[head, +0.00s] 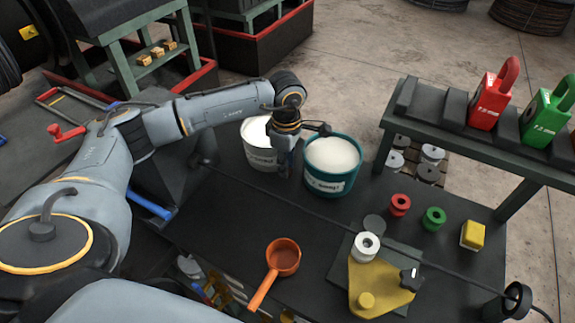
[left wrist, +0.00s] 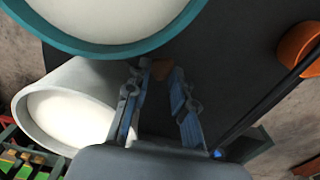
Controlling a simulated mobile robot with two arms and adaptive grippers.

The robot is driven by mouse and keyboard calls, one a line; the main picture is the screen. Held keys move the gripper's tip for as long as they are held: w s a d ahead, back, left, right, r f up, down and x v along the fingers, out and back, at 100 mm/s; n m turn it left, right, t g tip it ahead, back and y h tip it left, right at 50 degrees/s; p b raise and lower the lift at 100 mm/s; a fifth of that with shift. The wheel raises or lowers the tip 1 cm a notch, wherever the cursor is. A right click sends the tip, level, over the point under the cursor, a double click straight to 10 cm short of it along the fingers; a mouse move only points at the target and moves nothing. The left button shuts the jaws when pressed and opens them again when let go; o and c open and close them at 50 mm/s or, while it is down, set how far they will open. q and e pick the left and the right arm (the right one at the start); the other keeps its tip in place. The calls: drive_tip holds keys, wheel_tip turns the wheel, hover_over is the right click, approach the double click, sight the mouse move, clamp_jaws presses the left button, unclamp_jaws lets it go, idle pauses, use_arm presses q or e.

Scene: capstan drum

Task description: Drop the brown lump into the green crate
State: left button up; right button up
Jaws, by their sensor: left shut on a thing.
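The brown lump (left wrist: 162,70) is small and sits between the fingertips of my left gripper (left wrist: 160,88) in the left wrist view. The gripper is shut on it. In the head view my left gripper (head: 285,172) points down over the dark table, between a white bucket (head: 262,158) and a teal bucket (head: 325,183). The lump cannot be made out there. I cannot pick out a green crate for sure in either view. My right gripper does not show.
Both buckets hold white stuff. An orange ladle (head: 283,257) lies in front. A yellow block (head: 473,235), red and green rings, and a yellow-plated fixture (head: 375,285) stand right. A green-framed rack (head: 475,148) holds red and green weights. A green bench (head: 120,48) stands far left.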

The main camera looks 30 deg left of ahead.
use_arm(q)
drive_tip(key=shift+w+a+f, duration=0.15)
drive_tip(key=shift+w+f, duration=0.3)
drive_tip(key=shift+f, duration=0.2)
drive_tip(key=shift+f+p, duration=0.6)
drive_tip(key=shift+f, duration=0.9)
drive_tip(key=shift+f, duration=0.1)
drive_tip(key=o, duration=0.9)
